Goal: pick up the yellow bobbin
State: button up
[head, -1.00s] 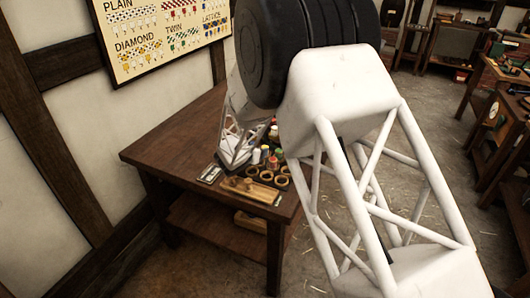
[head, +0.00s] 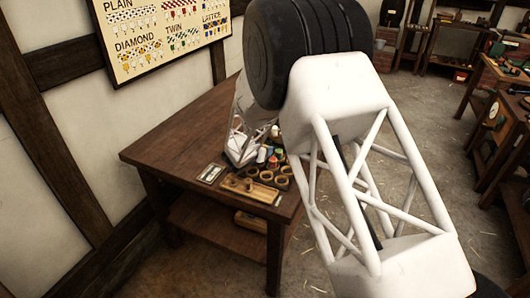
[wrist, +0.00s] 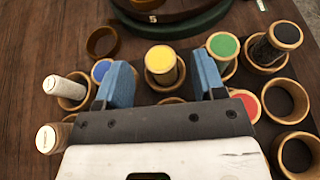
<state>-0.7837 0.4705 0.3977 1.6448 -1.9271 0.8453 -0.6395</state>
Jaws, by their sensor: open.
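The yellow bobbin (wrist: 161,60) stands in a round wooden cup (wrist: 164,85) near the middle of the wrist view, with its yellow top facing the camera. My gripper (wrist: 162,77) is open, with one blue finger to the left of the yellow bobbin and one to the right. A gap shows on both sides, and nothing is held. In the head view my gripper (head: 243,150) is over the cluster of bobbins at the table's right end. I cannot make out the yellow bobbin there.
Close by in cups stand a blue bobbin (wrist: 102,70), a green bobbin (wrist: 222,46), a red bobbin (wrist: 246,104), a black bobbin (wrist: 280,38) and a white bobbin (wrist: 64,88). Several cups are empty. The left part of the wooden table (head: 180,135) is clear.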

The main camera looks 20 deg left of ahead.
jog(key=shift+x, duration=1.5)
jog(key=c, duration=1)
jog(key=shift+r, duration=5)
